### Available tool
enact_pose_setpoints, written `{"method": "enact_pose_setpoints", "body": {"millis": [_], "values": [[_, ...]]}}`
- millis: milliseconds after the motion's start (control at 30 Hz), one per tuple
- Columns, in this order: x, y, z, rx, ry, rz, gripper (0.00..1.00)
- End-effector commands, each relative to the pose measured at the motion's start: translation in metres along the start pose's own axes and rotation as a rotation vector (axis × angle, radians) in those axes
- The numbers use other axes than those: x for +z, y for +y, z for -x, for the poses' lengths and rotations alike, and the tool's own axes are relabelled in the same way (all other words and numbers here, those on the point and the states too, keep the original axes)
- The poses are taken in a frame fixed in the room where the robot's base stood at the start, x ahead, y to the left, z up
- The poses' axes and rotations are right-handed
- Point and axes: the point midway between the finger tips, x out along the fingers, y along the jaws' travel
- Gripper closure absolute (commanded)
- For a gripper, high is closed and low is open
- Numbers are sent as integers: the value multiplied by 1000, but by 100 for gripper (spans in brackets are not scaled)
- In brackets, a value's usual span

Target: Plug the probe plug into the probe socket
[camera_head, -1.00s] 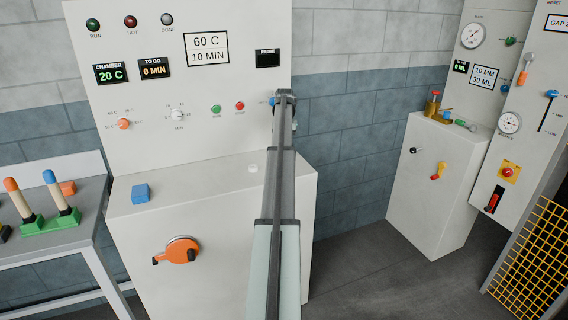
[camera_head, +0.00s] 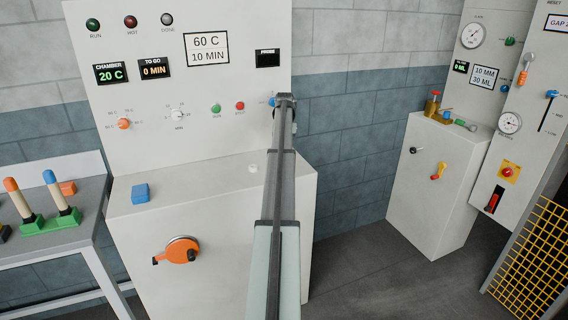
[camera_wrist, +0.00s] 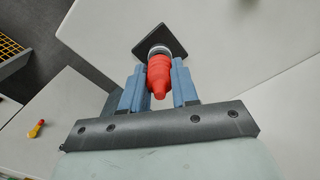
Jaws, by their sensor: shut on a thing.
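The red probe plug (camera_wrist: 160,76) is between the two blue fingers of my gripper (camera_wrist: 159,67), which are shut on it. Its far end meets a light grey ring on a dark square plate, apparently the probe socket (camera_wrist: 148,40), on the pale panel. The plug looks lined up with the ring, but I cannot tell how far it is inside. In the head view my gripper (camera_head: 273,102) is at the panel's right side, below the dark PROBE display (camera_head: 267,58). My arm hides the plug and socket there.
The furnace panel (camera_head: 150,88) has knobs and buttons left of my arm. A blue block (camera_head: 140,193) and a small white knob (camera_head: 253,168) are on the ledge below. An orange handle (camera_head: 178,250) is on the cabinet front. Another cabinet (camera_head: 430,190) stands right, across open floor.

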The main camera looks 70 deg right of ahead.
Motion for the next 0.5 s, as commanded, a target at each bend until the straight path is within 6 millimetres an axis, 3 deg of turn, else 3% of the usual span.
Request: {"method": "enact_pose_setpoints", "body": {"millis": [500], "values": [[0,0,-9,0,-1,0,100]]}}
